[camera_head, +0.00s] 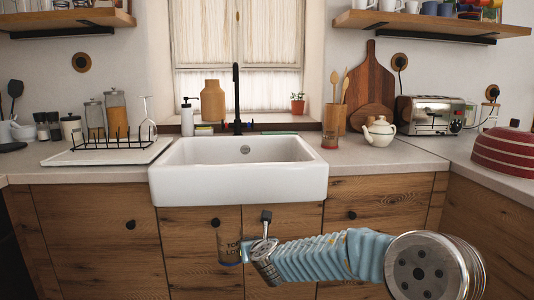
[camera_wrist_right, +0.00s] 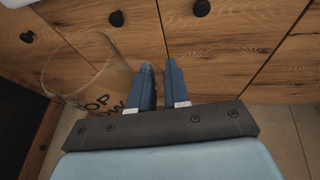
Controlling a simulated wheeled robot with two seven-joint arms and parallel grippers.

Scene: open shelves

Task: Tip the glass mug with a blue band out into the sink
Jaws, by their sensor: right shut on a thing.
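A clear glass mug (camera_head: 229,247) with dark lettering is in front of the cabinet doors, below the sink's front edge. It also shows in the right wrist view (camera_wrist_right: 92,72), left of the fingers. The mug looks about upright in the head view. The white sink (camera_head: 238,186) is above and behind it, its basin empty as far as I see. My left gripper is out of view.
A black faucet (camera_head: 237,95) stands behind the sink. A drying rack (camera_head: 112,140) with a wine glass is on the left counter. A glass with a red band (camera_head: 330,138), a teapot (camera_head: 379,132) and a toaster (camera_head: 430,115) are on the right. Cabinet knobs stick out nearby.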

